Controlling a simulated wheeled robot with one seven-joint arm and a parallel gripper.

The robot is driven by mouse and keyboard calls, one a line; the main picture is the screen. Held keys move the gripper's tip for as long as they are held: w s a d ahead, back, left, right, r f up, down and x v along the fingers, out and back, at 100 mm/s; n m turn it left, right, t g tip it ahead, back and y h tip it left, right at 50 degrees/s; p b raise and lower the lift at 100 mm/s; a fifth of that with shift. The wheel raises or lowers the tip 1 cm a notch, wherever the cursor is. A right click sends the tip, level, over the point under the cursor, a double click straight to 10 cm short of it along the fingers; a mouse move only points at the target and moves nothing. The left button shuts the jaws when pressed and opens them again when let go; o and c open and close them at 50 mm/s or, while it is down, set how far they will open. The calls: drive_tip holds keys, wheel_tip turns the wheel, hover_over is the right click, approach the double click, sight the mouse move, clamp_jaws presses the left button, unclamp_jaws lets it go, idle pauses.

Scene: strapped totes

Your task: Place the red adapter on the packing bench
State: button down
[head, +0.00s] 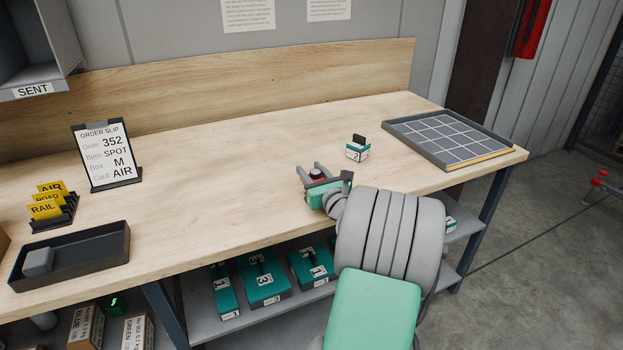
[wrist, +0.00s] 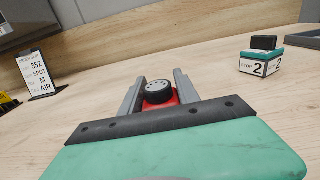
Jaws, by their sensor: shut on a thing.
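My gripper (wrist: 160,95) is shut on the red adapter (wrist: 162,99), a red piece with a round dark top between the two grey fingers. In the head view the red adapter (head: 316,174) shows as a small red and black bit at my gripper (head: 314,170), low over the right half of the packing bench (head: 230,150). Its underside is hidden, so I cannot tell whether it touches the wood.
A small box marked 2 (head: 357,150) stands right of my gripper, near a gridded tray (head: 450,137). An order slip stand (head: 106,153), yellow cards (head: 50,203) and a dark tray (head: 70,258) are at the left. The bench middle is clear.

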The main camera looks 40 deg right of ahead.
drive_tip(key=shift+s+f, duration=0.1)
drive_tip(key=shift+f, duration=0.6)
drive_tip(key=shift+f, duration=0.1)
drive_tip(key=shift+f, duration=0.15)
drive_tip(key=c, duration=0.9)
unclamp_jaws()
drive_tip(key=shift+r, duration=0.25)
drive_tip(key=v, duration=1.1)
drive_tip(key=shift+s+a, duration=0.2)
drive_tip(key=shift+s, duration=0.25)
